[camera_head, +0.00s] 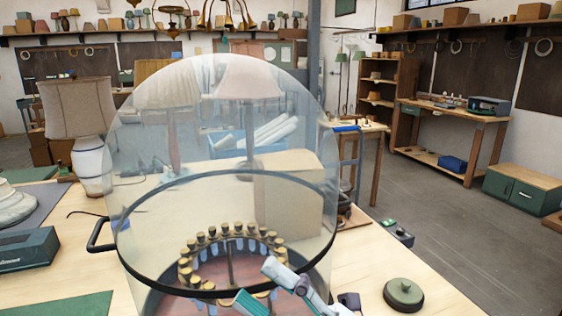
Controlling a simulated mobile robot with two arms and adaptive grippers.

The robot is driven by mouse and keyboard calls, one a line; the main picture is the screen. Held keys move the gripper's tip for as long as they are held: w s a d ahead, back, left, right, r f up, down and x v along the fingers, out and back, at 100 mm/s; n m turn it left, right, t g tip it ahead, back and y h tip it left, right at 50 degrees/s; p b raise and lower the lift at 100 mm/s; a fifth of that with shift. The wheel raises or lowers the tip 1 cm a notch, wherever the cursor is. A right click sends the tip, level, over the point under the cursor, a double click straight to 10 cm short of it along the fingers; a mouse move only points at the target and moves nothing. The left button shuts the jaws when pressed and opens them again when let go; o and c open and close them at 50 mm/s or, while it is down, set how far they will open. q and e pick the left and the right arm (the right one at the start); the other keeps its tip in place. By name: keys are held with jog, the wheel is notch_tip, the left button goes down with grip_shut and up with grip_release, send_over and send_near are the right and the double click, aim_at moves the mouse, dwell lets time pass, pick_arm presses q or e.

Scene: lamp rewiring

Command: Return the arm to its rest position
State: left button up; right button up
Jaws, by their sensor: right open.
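My right gripper (256,283) is at the bottom middle of the head view, with its two fingers apart and nothing seen between them. It is at the lower front of a large clear dome (225,120) with a black rim and a black side handle. A ring of brass-capped pieces (186,262) shows through the dome, around a thin upright rod. Whether the gripper touches the dome or the ring, I cannot tell. My left gripper is not in view.
The wooden table (365,265) holds a beige-shaded lamp (77,110), a dark green box (28,250) at left and a round green object (403,294) at right. A small dark device (395,233) sits near the right edge. Open floor lies beyond, before a workbench (455,112).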

jog(key=w+d+f+m+t+h, duration=0.45)
jog(key=d+m+t+h, duration=0.25)
jog(key=m+h, duration=0.3)
jog(key=w+d+f+m+t+h, duration=0.3)
jog(key=w+d+m+t+h, duration=0.35)
jog(key=m, duration=0.55)
jog(key=s+d+f+m+g+h, duration=0.2)
jog(key=d+f+m+g+h, duration=0.35)
jog(key=f, duration=0.55)
jog(key=s+d+f+g+h, duration=0.1)
jog(key=s+d+f+g, duration=0.2)
jog(key=s+f+g, duration=1.45)
jog(key=s+f+t, duration=0.2)
jog(key=f, duration=1.3)
jog(key=s+f+t, duration=0.2)
jog(key=s+f, duration=0.1)
jog(key=f, duration=1.2)
jog(key=s+d+f+g, duration=0.1)
jog(key=s+d+f, duration=0.2)
jog(key=s+f, duration=1.3)
jog(key=shift+s+f, duration=0.15)
jog(key=shift+f, duration=0.1)
